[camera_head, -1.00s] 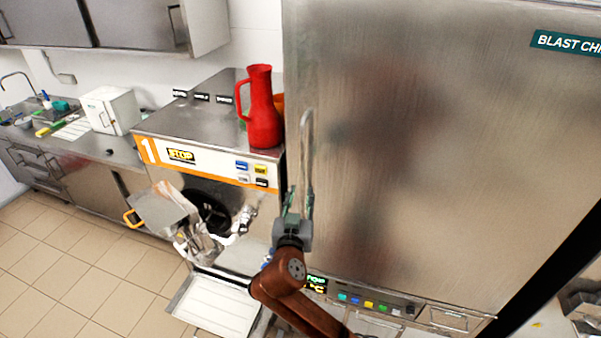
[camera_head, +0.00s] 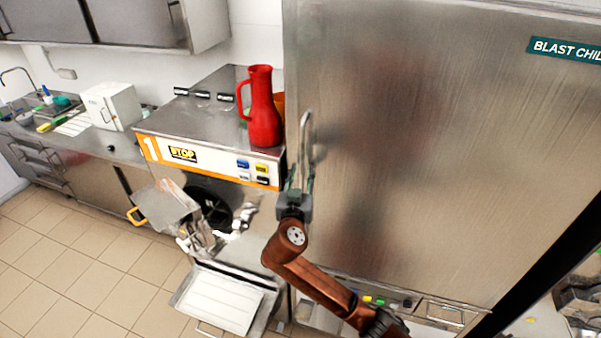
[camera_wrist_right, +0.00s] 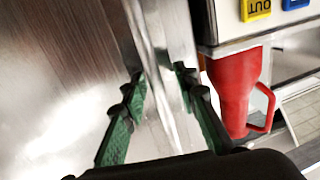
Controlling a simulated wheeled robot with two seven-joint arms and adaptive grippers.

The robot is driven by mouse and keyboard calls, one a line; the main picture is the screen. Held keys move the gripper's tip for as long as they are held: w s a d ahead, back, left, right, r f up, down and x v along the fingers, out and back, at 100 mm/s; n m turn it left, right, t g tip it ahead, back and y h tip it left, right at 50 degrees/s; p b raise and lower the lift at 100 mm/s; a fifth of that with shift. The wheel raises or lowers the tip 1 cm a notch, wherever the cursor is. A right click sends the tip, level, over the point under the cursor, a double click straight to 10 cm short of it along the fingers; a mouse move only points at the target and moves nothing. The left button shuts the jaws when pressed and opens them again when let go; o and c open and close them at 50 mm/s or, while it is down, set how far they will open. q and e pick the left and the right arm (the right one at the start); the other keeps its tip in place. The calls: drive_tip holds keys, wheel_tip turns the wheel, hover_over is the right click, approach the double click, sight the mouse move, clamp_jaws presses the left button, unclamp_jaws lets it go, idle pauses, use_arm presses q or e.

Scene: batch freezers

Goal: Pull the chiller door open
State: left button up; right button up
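The chiller door (camera_head: 430,150) is a large brushed-steel panel filling the right of the head view, and it looks shut. Its handle (camera_head: 306,130) is a vertical steel bar near the door's left edge. My right gripper (camera_head: 299,182) is at the lower part of this handle. In the right wrist view, the green-padded fingers of my right gripper (camera_wrist_right: 160,85) stand apart on either side of the handle (camera_wrist_right: 150,50). I see no clear grip on the bar; contact is hard to tell. My left gripper is not in view.
A batch freezer (camera_head: 205,155) stands left of the chiller, with a red jug (camera_head: 262,115) on top close to the handle. A white tray (camera_head: 220,300) juts out low in front. Tiled floor (camera_head: 80,270) is free at the left.

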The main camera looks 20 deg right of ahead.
drive_tip(key=shift+d, duration=0.1)
drive_tip(key=c, duration=0.3)
clamp_jaws()
